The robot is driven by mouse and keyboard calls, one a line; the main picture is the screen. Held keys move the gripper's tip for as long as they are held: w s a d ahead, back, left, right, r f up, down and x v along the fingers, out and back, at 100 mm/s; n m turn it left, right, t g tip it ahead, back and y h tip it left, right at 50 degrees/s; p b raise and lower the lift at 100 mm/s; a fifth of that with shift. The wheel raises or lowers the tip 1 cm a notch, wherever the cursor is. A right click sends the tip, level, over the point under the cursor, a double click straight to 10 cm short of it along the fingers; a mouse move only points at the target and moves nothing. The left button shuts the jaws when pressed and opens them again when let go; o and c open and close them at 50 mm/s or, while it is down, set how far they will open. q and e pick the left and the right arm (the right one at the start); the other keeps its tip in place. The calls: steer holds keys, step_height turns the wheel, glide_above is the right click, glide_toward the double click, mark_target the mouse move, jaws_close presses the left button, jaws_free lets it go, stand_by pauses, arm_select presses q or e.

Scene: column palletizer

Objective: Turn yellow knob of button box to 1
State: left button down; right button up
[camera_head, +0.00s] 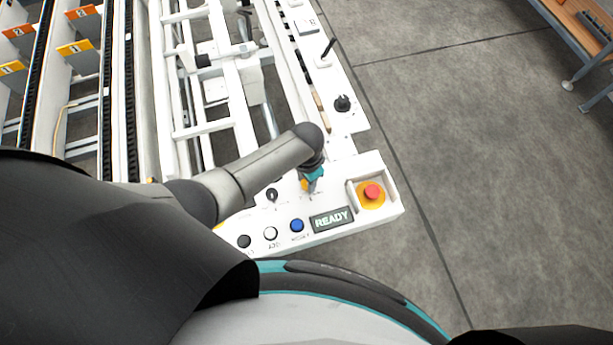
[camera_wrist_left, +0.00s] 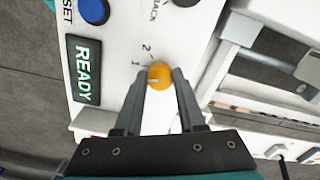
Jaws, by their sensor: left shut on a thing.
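The button box (camera_head: 335,237) is a white panel in front of me. The yellow knob (camera_wrist_left: 159,72) is round and orange-yellow, with a pale mark pointing towards the left side of the wrist view. The labels 1 and 2 are printed beside it, to its left and upper left. My left gripper (camera_wrist_left: 161,82) is shut on the knob, with one finger on each side. In the head view, my left gripper (camera_head: 311,182) reaches down onto the panel, and a bit of yellow shows at its tip. My right gripper is not in view.
A red emergency stop (camera_head: 372,192) stands right of the READY display (camera_head: 332,219). Blue (camera_head: 297,225), white (camera_head: 270,233) and black (camera_head: 244,241) buttons line the front edge. A black knob (camera_head: 272,195) is left of my gripper. Bare floor lies to the right.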

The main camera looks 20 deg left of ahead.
mark_target(306, 183)
arm_select(q)
steer(key=shift+m+p, duration=0.3)
steer(key=shift+m, duration=0.9)
steer(key=c, duration=0.5)
jaws_free()
steer(key=shift+r+p, duration=0.35)
steer(key=shift+r, duration=0.2)
step_height(306, 183, up, 14)
steer(key=p, duration=0.4)
